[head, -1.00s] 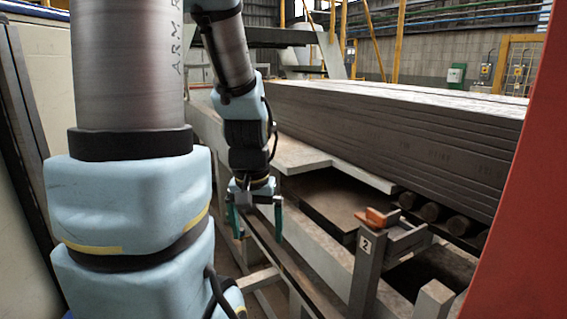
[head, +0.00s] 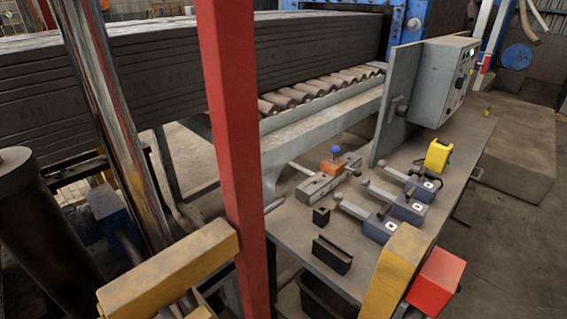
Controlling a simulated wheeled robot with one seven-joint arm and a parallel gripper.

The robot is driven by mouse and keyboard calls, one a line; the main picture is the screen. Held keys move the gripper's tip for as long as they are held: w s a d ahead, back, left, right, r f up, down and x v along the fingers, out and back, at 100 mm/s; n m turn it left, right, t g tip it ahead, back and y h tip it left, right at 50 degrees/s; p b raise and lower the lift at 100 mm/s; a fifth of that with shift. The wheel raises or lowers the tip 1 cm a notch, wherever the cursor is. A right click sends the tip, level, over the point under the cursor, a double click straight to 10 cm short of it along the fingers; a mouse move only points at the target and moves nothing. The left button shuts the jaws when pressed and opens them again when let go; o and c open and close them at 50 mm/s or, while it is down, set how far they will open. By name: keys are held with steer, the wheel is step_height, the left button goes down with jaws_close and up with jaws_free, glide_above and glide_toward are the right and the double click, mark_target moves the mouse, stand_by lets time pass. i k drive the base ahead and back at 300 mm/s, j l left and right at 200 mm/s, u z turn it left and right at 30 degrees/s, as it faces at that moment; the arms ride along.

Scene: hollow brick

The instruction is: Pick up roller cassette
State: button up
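My gripper is not in view. On a dark metal bench (head: 318,232) stand several grey parts, and no label shows which is the roller cassette. Three similar grey blocks, each with a rod ending in a rounded tip, lie in a slanted row: a near one (head: 381,229), a middle one (head: 408,209) and a far one (head: 424,187). Left of them lies a longer grey block (head: 318,188) with an orange piece (head: 333,166) and a blue knob (head: 336,150) at its far end.
A small black block (head: 321,216) and a slotted black block (head: 332,254) lie nearer. A yellow-black device (head: 438,155) and a grey control box (head: 444,82) stand behind. A red post (head: 232,140) and yellow beams (head: 170,275) fill the foreground. Rollers (head: 305,90) run behind the bench.

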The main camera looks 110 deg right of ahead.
mark_target(426, 191)
steer(key=k+j+z, duration=0.1)
steer(key=k+j, duration=0.25)
steer(key=k, duration=0.15)
steer(key=k+j, duration=0.3)
steer(key=k, duration=0.15)
steer(key=k+l+z, duration=0.15)
steer(key=k+l, duration=0.3)
steer(key=k, duration=0.25)
steer(key=k+l+z, duration=0.15)
steer(key=k+l, duration=0.35)
steer(key=k, duration=0.15)
steer(key=k+l, duration=0.15)
steer(key=l, duration=0.2)
steer(key=k+l+z, duration=0.1)
steer(key=l, duration=0.25)
steer(key=k+l, duration=0.15)
steer(key=l, duration=0.25)
steer(key=k+l, duration=0.15)
steer(key=l, duration=0.2)
steer(key=k+l+z, duration=0.1)
steer(key=l, duration=0.25)
